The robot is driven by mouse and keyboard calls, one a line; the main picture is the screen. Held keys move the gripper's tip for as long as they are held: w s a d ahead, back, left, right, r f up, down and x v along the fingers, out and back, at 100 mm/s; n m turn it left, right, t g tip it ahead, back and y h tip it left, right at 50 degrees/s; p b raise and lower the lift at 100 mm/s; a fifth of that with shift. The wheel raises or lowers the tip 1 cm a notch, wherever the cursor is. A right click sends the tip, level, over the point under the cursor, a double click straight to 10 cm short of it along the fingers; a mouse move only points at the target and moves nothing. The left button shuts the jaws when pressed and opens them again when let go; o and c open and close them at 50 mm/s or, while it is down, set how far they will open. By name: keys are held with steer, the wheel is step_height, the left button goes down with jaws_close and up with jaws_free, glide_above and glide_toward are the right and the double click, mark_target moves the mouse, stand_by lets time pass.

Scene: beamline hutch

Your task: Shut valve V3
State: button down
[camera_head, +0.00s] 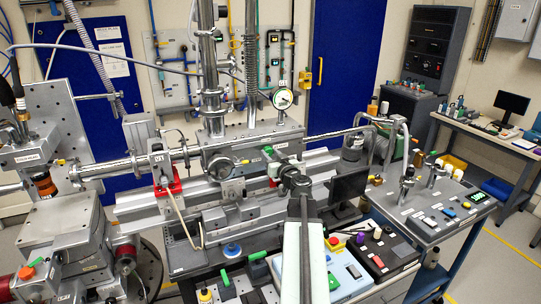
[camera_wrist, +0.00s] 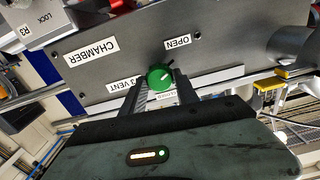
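The V3 vent valve has a round green knob (camera_wrist: 160,77) on a grey panel (camera_wrist: 225,45) in the wrist view. The panel lettering appears inverted: CHAMBER, OPEN, V3 VENT and a partly hidden CLOSED label. A dark pointer at the knob seems to lean toward OPEN. My gripper (camera_wrist: 160,88) is open, one dark finger on each side of the knob's near edge. I cannot tell whether either finger touches it. In the head view, my gripper (camera_head: 277,162) is at the chamber front, near a small green knob (camera_head: 268,150).
A pressure gauge (camera_head: 283,98) stands above the chamber. A horizontal steel tube (camera_head: 125,165) runs left of it. A dark monitor (camera_head: 349,186) stands close right of my arm. A cart (camera_head: 425,212) with fittings is further right. Control boxes (camera_head: 345,275) lie below.

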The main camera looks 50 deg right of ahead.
steer(key=shift+d, duration=0.1)
steer(key=shift+m, duration=0.3)
steer(key=m, duration=0.5)
steer(key=shift+m, duration=0.3)
steer(key=m, duration=0.5)
steer(key=shift+f, duration=0.1)
steer(key=m, duration=0.6)
steer(key=shift+s+f+m, duration=0.1)
steer(key=shift+m, duration=0.3)
steer(key=m, duration=0.5)
steer(key=shift+m, duration=0.4)
steer(key=c, duration=0.9)
jaws_free()
steer(key=shift+c, duration=0.2)
